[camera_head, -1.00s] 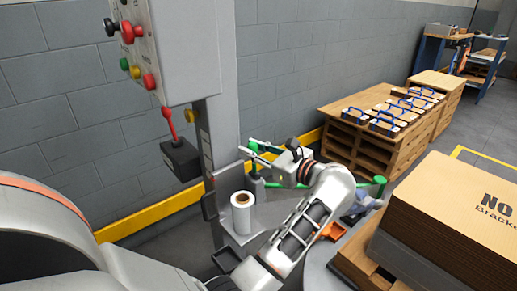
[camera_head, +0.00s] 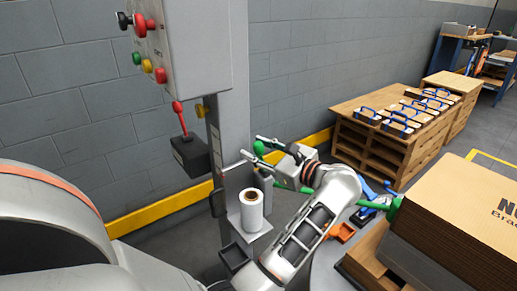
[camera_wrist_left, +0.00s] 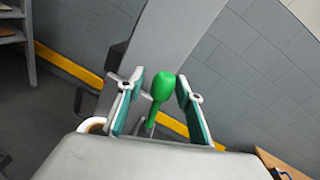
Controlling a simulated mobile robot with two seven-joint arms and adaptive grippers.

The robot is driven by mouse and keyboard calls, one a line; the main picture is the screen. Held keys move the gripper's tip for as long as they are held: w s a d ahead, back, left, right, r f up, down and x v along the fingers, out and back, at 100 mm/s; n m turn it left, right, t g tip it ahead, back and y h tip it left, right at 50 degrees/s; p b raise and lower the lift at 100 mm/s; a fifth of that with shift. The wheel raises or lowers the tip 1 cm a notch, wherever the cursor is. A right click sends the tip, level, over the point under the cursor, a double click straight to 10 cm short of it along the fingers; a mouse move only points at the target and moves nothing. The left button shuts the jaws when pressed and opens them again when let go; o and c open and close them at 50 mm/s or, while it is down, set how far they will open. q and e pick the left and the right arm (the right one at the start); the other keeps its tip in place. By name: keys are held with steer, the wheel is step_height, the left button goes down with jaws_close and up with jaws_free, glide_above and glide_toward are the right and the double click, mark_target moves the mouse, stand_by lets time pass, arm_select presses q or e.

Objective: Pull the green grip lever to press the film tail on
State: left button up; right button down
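The green grip lever shows its rounded green knob (camera_head: 259,148) at the left gripper's tips, beside the grey post. In the left wrist view the green grip (camera_wrist_left: 163,86) stands between the two fingers, with visible space on both sides. My left gripper (camera_wrist_left: 160,92) is open around it, and I see no clear contact; it also shows in the head view (camera_head: 256,150). A white film roll (camera_head: 251,215) stands upright on a grey plate below the gripper. I cannot make out the film tail. My right gripper is not in view.
The grey machine post (camera_head: 228,120) carries a control box (camera_head: 195,50) with coloured buttons. Wooden crates (camera_head: 385,148) stand behind.

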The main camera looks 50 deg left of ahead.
arm_select(q)
steer(key=shift+w+d, duration=0.1)
steer(key=shift+d, duration=0.25)
steer(key=d, duration=0.6)
steer(key=shift+w+d+r, duration=0.15)
steer(key=shift+d+r, duration=0.2)
steer(key=shift+d, duration=0.05)
